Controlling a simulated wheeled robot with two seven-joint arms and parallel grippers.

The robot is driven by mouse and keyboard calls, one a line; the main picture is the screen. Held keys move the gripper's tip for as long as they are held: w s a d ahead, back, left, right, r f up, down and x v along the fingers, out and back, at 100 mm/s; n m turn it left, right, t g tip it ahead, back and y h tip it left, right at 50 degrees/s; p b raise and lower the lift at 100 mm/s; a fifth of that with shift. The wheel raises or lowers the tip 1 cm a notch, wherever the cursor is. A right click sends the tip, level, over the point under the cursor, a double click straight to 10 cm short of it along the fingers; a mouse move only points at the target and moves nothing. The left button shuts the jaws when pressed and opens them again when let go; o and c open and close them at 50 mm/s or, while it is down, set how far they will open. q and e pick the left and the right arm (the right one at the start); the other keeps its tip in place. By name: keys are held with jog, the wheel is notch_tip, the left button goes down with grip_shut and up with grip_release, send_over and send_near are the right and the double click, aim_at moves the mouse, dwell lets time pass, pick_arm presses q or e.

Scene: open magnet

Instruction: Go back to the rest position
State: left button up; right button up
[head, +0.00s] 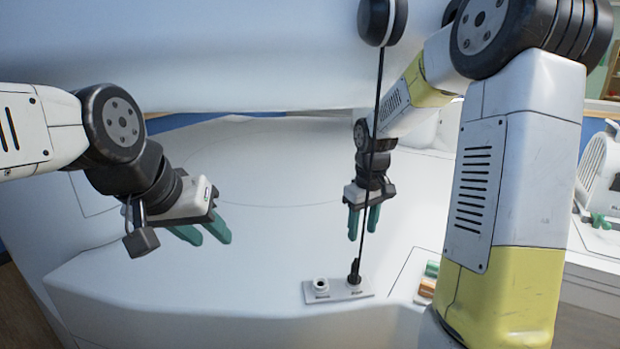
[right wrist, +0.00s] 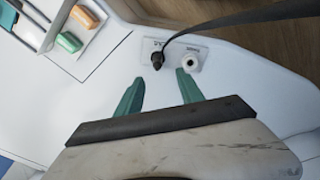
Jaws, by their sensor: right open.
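My left gripper (head: 203,236) hangs over the white surface at the left in the head view. Its green fingers are apart and nothing shows between them. My right gripper (head: 362,222) points down above the white surface, behind the black cable in the head view. Its green fingers also show in the right wrist view (right wrist: 160,82), apart and empty. A black plug (head: 354,272) stands upright in the right socket of a small grey plate (head: 339,294). The plug also shows just beyond the fingers in the right wrist view (right wrist: 157,61), apart from them.
A black cable (head: 371,150) runs from the plug up to a round black-and-white part (head: 382,20). The plate's other socket (head: 320,286) is empty. A tray with green and orange pieces (head: 428,287) lies right of the plate. The surface between the grippers is clear.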

jog(key=s+a+r+m+t+y, duration=0.1)
jog(key=s+r+m+t, duration=0.1)
jog(key=s+r, duration=0.5)
jog(key=s+a+r+m+t+y, duration=0.1)
jog(key=s+r+m+t, duration=0.2)
jog(key=s, duration=1)
notch_tip(320, 180, up, 4)
jog(key=shift+s+f, duration=0.15)
jog(key=shift+s, duration=0.25)
